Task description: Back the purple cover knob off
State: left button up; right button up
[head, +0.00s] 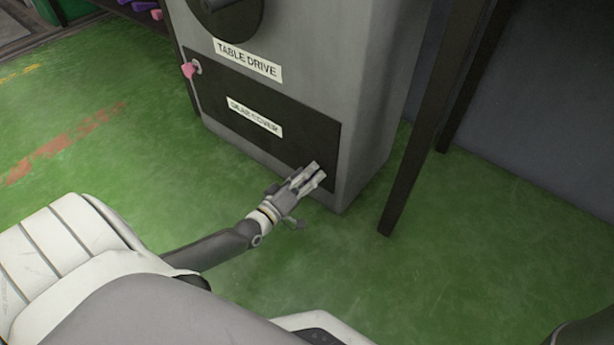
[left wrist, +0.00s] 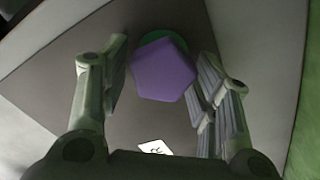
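The purple cover knob (left wrist: 163,70) is a five-sided block on the dark cover, with a green ring partly showing behind it. It shows between the fingers of my left gripper (left wrist: 163,92) in the left wrist view. A thin gap shows on its left, and the right finger overlaps its edge; I cannot tell if they touch. In the head view my left gripper (head: 316,175) is at the lower right corner of the dark gear cover (head: 300,150) and hides the knob. My right gripper is not in view.
A pink knob (head: 188,70) sits at the cover's upper left corner. The grey cabinet (head: 375,90) carries a "TABLE DRIVE" label (head: 248,60). A dark post (head: 420,130) stands close to its right. The green floor (head: 110,150) on the left is clear.

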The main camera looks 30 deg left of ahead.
pick_arm(q)
jog(key=c, duration=0.6)
jog(key=shift+c, duration=0.2)
jog(key=shift+n, duration=0.3)
jog(key=n, duration=0.4)
jog(key=shift+a+f+n, duration=0.1)
jog(key=shift+f+n, duration=0.15)
jog(key=shift+n, duration=0.05)
jog(key=n, duration=0.5)
jog(key=shift+f+b, duration=0.3)
jog(key=shift+b, duration=0.1)
jog(key=n, duration=0.2)
jog(key=n+b, duration=0.1)
jog(key=n, duration=0.1)
jog(key=n+b, duration=0.1)
jog(key=n, duration=0.1)
jog(key=shift+d+f+n, duration=0.2)
jog(key=shift+f+n, duration=0.1)
jog(key=shift+n, duration=0.1)
jog(key=n+b, duration=0.1)
jog(key=n, duration=0.2)
jog(key=shift+d+f, duration=0.1)
jog(key=shift+s+d+n+b, duration=0.15)
jog(key=shift+n+b, duration=0.55)
jog(key=shift+n, duration=1)
